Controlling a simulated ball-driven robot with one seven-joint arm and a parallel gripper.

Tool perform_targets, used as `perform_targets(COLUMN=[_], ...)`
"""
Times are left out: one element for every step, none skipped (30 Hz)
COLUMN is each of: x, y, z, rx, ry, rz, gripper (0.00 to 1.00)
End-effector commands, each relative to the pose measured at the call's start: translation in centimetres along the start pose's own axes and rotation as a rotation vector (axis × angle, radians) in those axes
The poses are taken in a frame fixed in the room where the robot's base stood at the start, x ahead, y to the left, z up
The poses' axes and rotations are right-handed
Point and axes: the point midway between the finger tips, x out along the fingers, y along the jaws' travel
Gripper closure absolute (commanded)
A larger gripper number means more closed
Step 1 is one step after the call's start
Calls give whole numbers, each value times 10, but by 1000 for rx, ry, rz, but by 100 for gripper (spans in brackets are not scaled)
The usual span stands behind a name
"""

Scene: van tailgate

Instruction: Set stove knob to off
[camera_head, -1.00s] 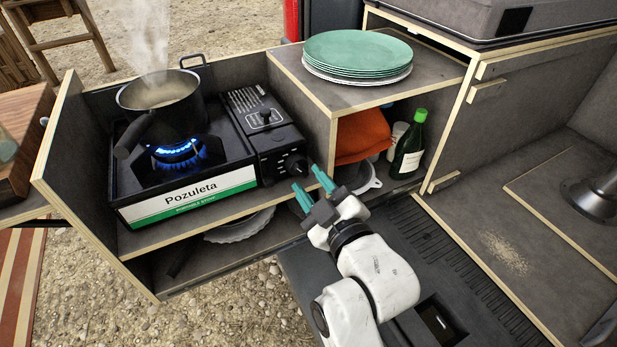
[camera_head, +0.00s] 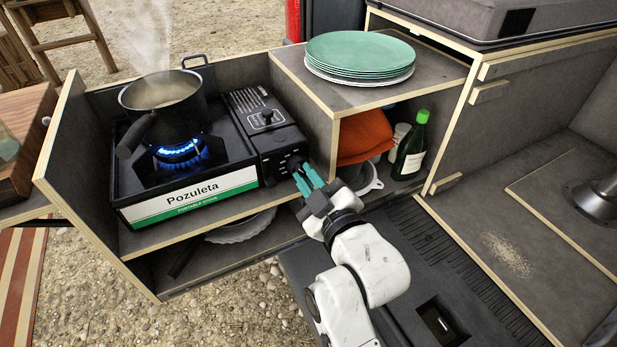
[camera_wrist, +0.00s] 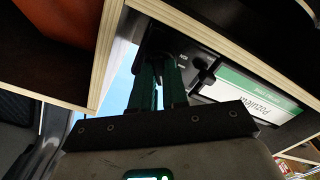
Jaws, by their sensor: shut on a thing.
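The black portable stove (camera_head: 262,140) with the "Pozuleta" label sits on the upper shelf of the tailgate box. Its burner burns with a blue flame (camera_head: 182,150). The stove knob (camera_head: 295,162) is on the right part of the stove's front, dark and largely hidden by my fingertips. My gripper (camera_head: 305,176) reaches it from the front right, with its green fingers close together and shut on the knob. In the wrist view the fingers (camera_wrist: 158,85) point at the dark control panel, and a black lever-like part (camera_wrist: 206,74) shows beside them. The knob's setting cannot be read.
A steaming pot (camera_head: 165,105) stands on the burner. Green plates (camera_head: 360,52) are stacked on the raised shelf at right. A wooden divider edge (camera_head: 334,150) stands close right of my fingers.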

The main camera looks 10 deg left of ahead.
Motion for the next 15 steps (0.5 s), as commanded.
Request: perform_targets(x=[0, 0, 0, 0, 0, 0, 0, 0, 0, 0, 0, 0, 0, 0, 0], y=[0, 0, 0, 0, 0, 0, 0, 0, 0, 0, 0, 0, 0, 0, 1], z=[0, 0, 0, 0, 0, 0, 0, 0, 0, 0, -1, -1, -1, -1, -2], rx=[0, 0, 0, 0, 0, 2, 3, 6, 12, 17, 25, 38, 50, 63, 84], ry=[0, 0, 0, 0, 0, 0, 0, 0, 0, 0, 0, 0, 0, 0, 0], rz=[-1, -1, -1, -1, -1, -1, -1, -1, -1, -1, -1, -1, -1, -1, -1], gripper=[100, 100, 100, 100, 100, 100, 100, 100, 100, 100, 100, 100, 100, 100, 100])
